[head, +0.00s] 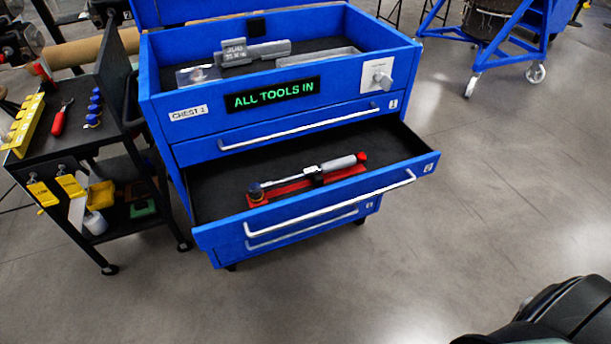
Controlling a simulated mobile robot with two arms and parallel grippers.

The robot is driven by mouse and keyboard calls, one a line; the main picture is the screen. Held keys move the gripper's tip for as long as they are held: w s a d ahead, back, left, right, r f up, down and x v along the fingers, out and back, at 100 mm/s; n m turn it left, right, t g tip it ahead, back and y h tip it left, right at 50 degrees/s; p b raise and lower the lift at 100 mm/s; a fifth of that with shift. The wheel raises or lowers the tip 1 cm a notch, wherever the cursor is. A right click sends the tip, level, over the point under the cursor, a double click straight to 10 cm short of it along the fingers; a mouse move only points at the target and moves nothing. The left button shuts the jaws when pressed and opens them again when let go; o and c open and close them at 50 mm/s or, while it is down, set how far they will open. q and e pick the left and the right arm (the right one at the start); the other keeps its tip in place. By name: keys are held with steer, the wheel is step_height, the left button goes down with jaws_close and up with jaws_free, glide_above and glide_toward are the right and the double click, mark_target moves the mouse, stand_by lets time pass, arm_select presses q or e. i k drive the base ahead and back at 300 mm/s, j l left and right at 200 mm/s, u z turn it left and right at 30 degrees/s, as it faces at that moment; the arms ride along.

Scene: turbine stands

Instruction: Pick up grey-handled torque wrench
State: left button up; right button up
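The grey-handled torque wrench (326,166) lies on a red holder (287,189) in the open drawer (222,192) of the blue tool chest. Its grey handle with a red end points right, and its dark head is at the left. Neither of my grippers shows in the head view. A dark rounded shape fills the bottom right corner, with no fingers visible on it.
The blue chest (205,150) has a lit sign reading "ALL TOOLS IN" (272,94). A grey tool (254,51) lies in its top tray. A black cart (88,137) with tools stands close at left. A blue wheeled stand (490,58) is at back right. Floor (420,240) in front is clear.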

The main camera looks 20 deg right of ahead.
mark_target(254, 189)
steer(key=i+l, duration=0.15)
steer(key=l, duration=0.15)
steer(key=i+l+u, duration=0.1)
steer(key=l, duration=0.2)
steer(key=i+l, duration=0.15)
steer(key=l, duration=0.15)
steer(key=i+l+u, duration=0.1)
steer(key=l, duration=0.2)
steer(key=k+l, duration=0.1)
steer(key=l, duration=0.4)
steer(key=l+u, duration=0.15)
steer(key=l, duration=0.4)
steer(key=k+l, duration=0.15)
steer(key=l, duration=0.3)
steer(key=k+l+u, duration=0.15)
steer(key=l, duration=0.4)
